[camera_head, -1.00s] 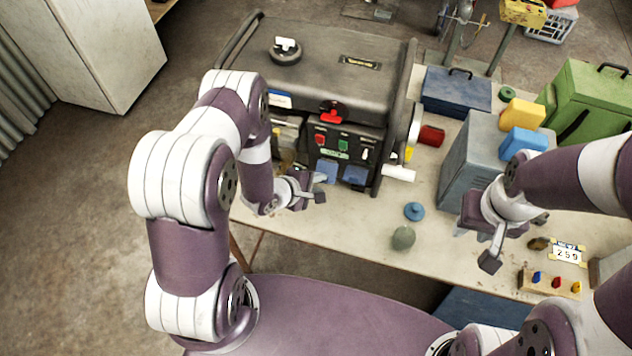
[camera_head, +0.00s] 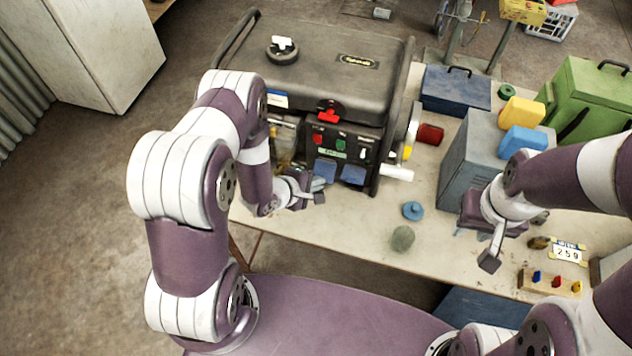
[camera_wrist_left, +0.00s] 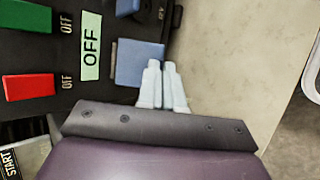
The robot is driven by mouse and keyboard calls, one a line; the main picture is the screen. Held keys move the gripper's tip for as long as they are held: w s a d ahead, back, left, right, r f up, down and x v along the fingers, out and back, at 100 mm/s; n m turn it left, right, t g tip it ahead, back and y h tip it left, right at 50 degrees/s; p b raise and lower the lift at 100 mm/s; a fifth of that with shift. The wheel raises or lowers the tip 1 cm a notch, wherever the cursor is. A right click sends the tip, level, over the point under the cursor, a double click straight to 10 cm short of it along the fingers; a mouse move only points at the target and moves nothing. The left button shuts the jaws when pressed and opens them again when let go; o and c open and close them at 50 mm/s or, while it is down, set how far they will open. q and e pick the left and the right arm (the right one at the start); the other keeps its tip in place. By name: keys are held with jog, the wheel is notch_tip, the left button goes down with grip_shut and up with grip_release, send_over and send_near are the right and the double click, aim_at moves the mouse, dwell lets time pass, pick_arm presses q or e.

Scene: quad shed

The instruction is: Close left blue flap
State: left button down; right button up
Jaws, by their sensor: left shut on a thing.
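The left blue flap (camera_head: 325,171) is on the lower front panel of the black generator (camera_head: 340,70). It also shows in the left wrist view (camera_wrist_left: 140,63), standing at the panel edge. My left gripper (camera_head: 318,184) is at this flap. In the left wrist view its pale fingertips (camera_wrist_left: 162,66) are close together at the flap's edge, shut on it. How much of the flap lies between them is hidden. The right blue flap (camera_head: 353,175) is beside it. My right gripper (camera_head: 472,233) hangs over the table at right; its fingers are too small to judge.
The table (camera_head: 340,225) is clear in front of the generator except a blue knob-like piece (camera_head: 413,210) and a greenish round object (camera_head: 402,237). A grey metal box (camera_head: 470,155) stands to the right. A white cylinder (camera_head: 397,174) sticks out at the generator's right side.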

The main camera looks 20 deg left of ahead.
pick_arm(q)
jog(key=shift+f, duration=0.1)
jog(key=f+t+b, duration=0.1)
jog(key=t+b, duration=0.1)
jog(key=b, duration=0.2)
jog(key=w+f+m+t+h+b, duration=0.1)
jog(key=f+t+b, duration=0.1)
jog(key=b, duration=0.3)
jog(key=w+f+m+t+b, duration=0.1)
jog(key=t+b, duration=0.1)
jog(key=b, duration=0.2)
jog(key=shift+f+t+h, duration=0.25)
jog(key=shift+t+h, duration=0.05)
jog(key=shift+w+m+t+h+b, duration=0.35)
jog(key=shift+t+b, duration=0.15)
jog(key=shift+b, duration=0.85)
jog(key=c, duration=1.4)
grip_release()
jog(key=shift+o, duration=0.5)
jog(key=shift+r, duration=0.1)
